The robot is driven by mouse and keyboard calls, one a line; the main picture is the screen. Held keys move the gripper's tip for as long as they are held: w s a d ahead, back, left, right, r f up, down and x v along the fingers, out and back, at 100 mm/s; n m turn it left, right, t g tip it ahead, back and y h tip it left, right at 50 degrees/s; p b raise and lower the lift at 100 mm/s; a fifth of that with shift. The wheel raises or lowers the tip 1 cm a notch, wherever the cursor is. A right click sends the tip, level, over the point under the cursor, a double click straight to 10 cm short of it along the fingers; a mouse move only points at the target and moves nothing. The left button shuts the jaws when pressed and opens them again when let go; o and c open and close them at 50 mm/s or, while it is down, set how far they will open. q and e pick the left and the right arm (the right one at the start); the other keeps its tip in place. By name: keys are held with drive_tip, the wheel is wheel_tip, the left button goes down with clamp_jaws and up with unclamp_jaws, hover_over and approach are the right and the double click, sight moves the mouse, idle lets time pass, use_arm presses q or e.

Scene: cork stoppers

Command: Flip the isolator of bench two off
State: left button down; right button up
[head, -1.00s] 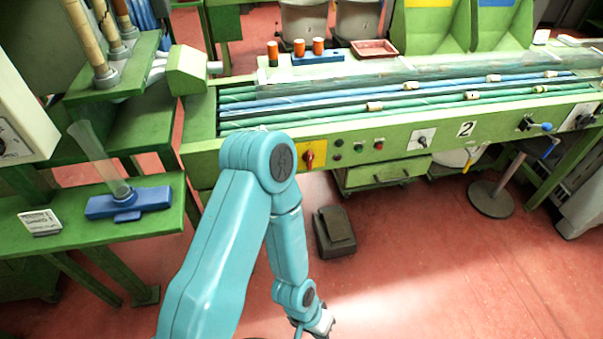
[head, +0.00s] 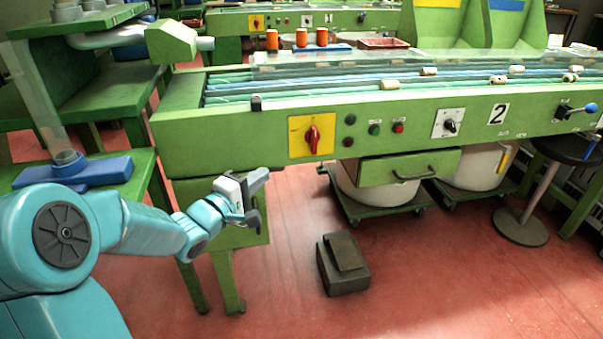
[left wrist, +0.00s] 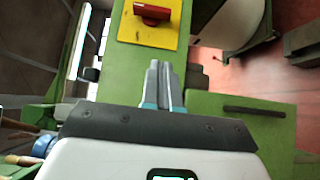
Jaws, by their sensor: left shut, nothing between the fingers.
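The isolator is a red rotary handle (head: 313,138) on a yellow plate (head: 298,124), on the front of the green bench (head: 210,130). A white plate with a 2 (head: 498,113) marks this bench. The handle stands roughly upright in the head view. My left gripper (head: 262,180) is shut and empty, below and left of the isolator, apart from it. In the left wrist view, the red handle (left wrist: 152,12) and yellow plate (left wrist: 148,36) are at the top, beyond my closed fingers (left wrist: 159,70). My right gripper is not in view.
Right of the isolator are small push buttons (head: 375,128), a black rotary switch (head: 450,126) and a blue-knobbed lever (head: 590,108). A drawer (head: 408,167) hangs below. A dark pedal block (head: 342,265) is on the red floor. Another bench with a yellow-plated switch (head: 257,21) stands behind.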

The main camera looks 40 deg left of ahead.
use_arm(q)
drive_tip(key=shift+r, duration=0.1)
drive_tip(key=shift+w, duration=0.1)
drive_tip(key=b, duration=0.2)
approach(311, 147)
drive_tip(key=w+a, duration=0.2)
drive_tip(key=a, duration=0.1)
drive_tip(key=w+d+b, duration=0.1)
drive_tip(key=w, duration=0.1)
drive_tip(key=w+d, duration=0.1)
drive_tip(key=w, duration=0.1)
drive_tip(key=shift+d+b, duration=0.3)
drive_tip(key=shift+b, duration=0.1)
drive_tip(key=shift+s, duration=0.1)
drive_tip(key=shift+a, duration=0.15)
